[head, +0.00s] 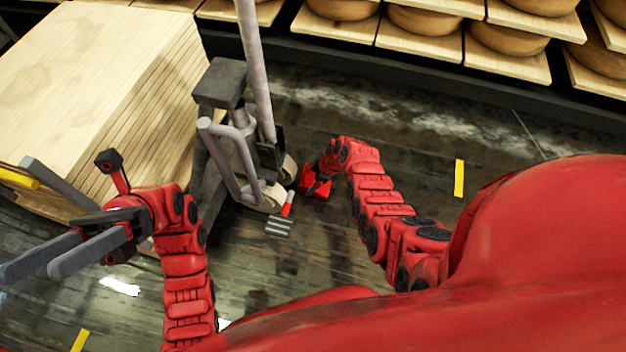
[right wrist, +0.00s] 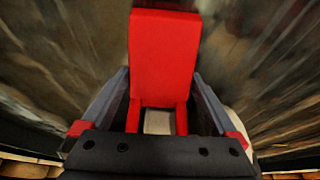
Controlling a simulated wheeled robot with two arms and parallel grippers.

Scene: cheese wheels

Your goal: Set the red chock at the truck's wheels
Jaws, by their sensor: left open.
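The red chock (head: 318,189) is low by the floor, just right of the truck's wheels (head: 264,197), in the head view. In the right wrist view the chock (right wrist: 165,60) is a red block with two legs, between the grey fingers of my right gripper (right wrist: 162,85). The fingers lie against its sides, so the gripper looks shut on it. Whether the chock touches the floor or a wheel cannot be told. The truck (head: 225,150) has a grey frame and upright handle. My left gripper (head: 32,270) is open and empty at the left.
A stack of wooden boards (head: 110,90) stands left of the truck. A red pedal (head: 287,204) with a grey tread juts out below the wheels. Shelves of cheese wheels (head: 424,20) line the back. The floor right of my right arm is clear, with a yellow mark (head: 459,178).

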